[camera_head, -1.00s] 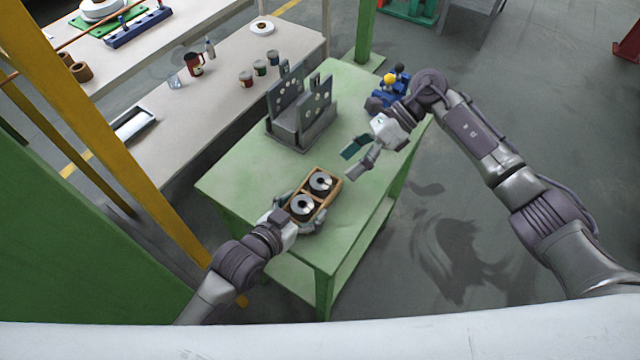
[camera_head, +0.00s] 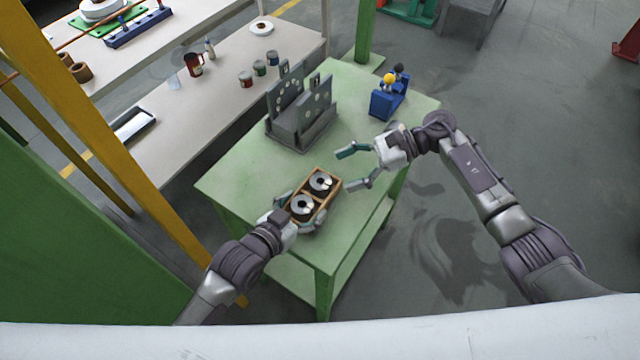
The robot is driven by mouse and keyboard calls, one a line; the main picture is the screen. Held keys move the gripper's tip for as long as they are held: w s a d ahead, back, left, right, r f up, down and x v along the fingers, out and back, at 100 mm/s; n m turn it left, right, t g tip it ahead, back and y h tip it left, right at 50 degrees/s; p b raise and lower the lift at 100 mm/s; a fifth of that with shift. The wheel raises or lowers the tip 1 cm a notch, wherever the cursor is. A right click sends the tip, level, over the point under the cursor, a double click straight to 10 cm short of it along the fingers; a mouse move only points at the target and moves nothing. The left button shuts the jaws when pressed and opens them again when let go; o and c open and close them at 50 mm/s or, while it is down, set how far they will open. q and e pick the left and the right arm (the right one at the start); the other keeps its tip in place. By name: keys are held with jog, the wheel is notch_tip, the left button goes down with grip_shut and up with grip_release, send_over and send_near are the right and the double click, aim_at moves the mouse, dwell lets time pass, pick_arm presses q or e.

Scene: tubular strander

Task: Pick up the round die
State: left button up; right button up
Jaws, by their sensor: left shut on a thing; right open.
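Two round metal dies sit in a wooden box (camera_head: 325,206) on the green table. The upper die (camera_head: 320,183) lies in the far compartment and the lower die (camera_head: 302,206) in the near one. Both have a dark centre hole. My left gripper (camera_head: 303,212) is shut on the wooden box, with a finger along each side at its near end. My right gripper (camera_head: 352,167) is open and empty to the right of the box, with its fingers pointing left towards it.
A grey bracket with holed plates (camera_head: 303,118) stands behind the box on the green table (camera_head: 235,185). A blue holder with yellow and black knobs (camera_head: 387,104) stands at the back right corner. A long bench (camera_head: 220,100) with cans and a red mug lies to the left.

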aim_at(319, 181)
jog(key=x, duration=0.5)
jog(key=shift+f, duration=0.2)
grip_shut()
jog(key=shift+w+r, duration=0.1)
